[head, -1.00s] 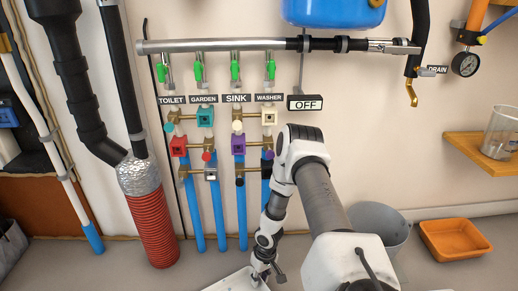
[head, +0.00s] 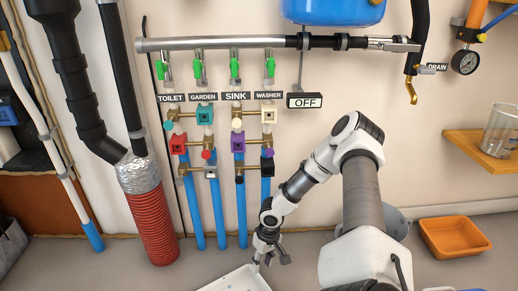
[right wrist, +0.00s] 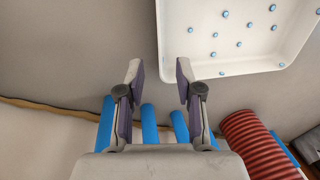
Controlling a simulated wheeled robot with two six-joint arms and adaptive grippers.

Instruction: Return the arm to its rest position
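My right gripper (head: 269,259) is low in the head view, just beyond the corner of a white tray. In the right wrist view my right gripper (right wrist: 160,72) has its two fingers well apart with nothing between them. My right arm bends from the bottom right of the head view up to a white elbow and down to the gripper. It is clear of the manifold pipe (head: 220,44) on the wall. My left gripper is not in view.
The white tray (head: 233,283) is at the bottom; the right wrist view shows several small blue marks in it. Blue pipes (head: 219,215) and a red corrugated hose (head: 153,230) stand left of my arm. An orange bin (head: 455,238) and a wooden shelf (head: 478,147) are right.

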